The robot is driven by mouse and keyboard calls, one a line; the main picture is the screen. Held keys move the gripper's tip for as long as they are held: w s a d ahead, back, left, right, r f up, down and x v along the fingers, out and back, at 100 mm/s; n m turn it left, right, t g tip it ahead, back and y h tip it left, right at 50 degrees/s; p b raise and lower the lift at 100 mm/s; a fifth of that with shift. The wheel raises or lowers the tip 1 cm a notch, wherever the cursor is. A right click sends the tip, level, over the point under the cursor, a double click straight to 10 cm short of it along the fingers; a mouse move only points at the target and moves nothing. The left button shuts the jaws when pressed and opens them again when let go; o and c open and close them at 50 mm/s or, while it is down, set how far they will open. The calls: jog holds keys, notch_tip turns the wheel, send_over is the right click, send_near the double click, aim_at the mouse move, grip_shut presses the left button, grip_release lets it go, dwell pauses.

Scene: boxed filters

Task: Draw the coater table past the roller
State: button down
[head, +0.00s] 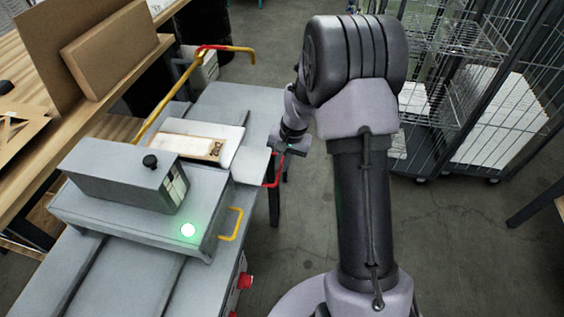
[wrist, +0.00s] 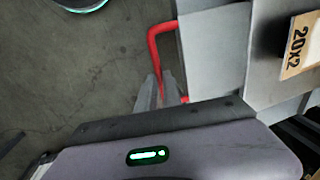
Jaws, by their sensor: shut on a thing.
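The coater table is a pale flat plate (head: 250,165) sticking out on the right of the grey coater bench, with a red handle (head: 278,173) at its outer edge. My gripper (head: 290,149) is shut on this handle; in the wrist view its fingers (wrist: 159,90) straddle the red bar (wrist: 153,48). A framed filter marked "20x2" (head: 215,148) lies behind the plate. A grey housing (head: 120,172) with a black knob stands at the front of the bench; I cannot make out the roller itself.
A lit green button (head: 188,230) and a lower yellow handle (head: 237,224) are at the bench's near end. A yellow bar with a red grip (head: 215,47) rises at the back. Wire cage trolleys (head: 480,100) stand at right.

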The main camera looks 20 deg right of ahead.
jog(key=c, duration=1.5)
grip_release()
notch_tip(320, 180, up, 17)
jog(key=s+d+p, duration=0.2)
jog(key=p, duration=0.3)
jog(key=shift+d, duration=0.35)
